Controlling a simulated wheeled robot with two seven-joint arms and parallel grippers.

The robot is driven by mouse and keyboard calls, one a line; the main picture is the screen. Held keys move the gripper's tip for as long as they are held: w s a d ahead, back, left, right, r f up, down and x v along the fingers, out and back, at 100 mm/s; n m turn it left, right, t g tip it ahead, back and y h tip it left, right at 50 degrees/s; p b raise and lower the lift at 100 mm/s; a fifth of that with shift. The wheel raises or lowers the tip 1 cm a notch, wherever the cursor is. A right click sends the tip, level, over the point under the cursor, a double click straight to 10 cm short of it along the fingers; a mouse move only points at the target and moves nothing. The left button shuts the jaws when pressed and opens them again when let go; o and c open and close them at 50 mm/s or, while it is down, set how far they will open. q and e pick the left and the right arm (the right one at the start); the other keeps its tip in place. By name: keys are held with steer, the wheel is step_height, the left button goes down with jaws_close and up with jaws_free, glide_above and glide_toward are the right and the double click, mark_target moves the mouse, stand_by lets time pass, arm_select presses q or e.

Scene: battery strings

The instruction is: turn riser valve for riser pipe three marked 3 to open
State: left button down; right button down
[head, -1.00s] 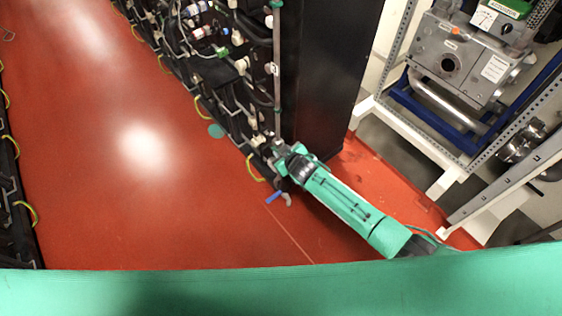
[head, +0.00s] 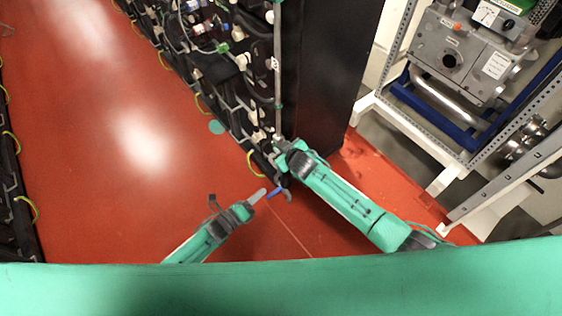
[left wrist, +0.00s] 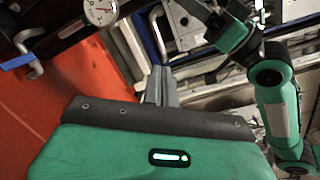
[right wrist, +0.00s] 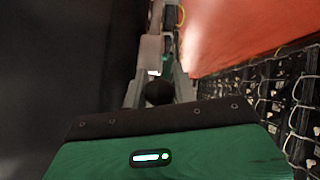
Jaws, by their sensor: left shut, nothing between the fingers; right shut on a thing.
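A grey riser pipe (head: 277,70) runs down the near corner of the rack in the head view. Near its foot is a blue lever handle (head: 276,192). The blue lever also shows at the left of the left wrist view (left wrist: 18,61). I cannot read a 3 marking. My left gripper (head: 257,196) is shut and empty, its tip just left of the blue lever; whether they touch is unclear. My right gripper (head: 279,150) is shut on the lower riser pipe above the lever. In the right wrist view its fingers (right wrist: 155,65) close around a pale part.
The rack (head: 225,75) carries hoses and cables. A black cabinet (head: 325,70) stands right of the pipe. A round gauge (left wrist: 100,11) shows in the left wrist view. Open red floor (head: 100,190) lies left, and a steel frame with machinery (head: 460,65) stands right.

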arm_select(q)
steer(key=w+d+r+m+h, duration=0.1)
steer(key=w+d+r+m, duration=0.2)
steer(key=w+d+r, duration=0.2)
steer(key=shift+w+d+r+g+h, duration=0.2)
steer(key=shift+w+d+g+h, duration=0.1)
steer(key=shift+w+d, duration=1.55)
steer(key=shift+w+a, duration=0.3)
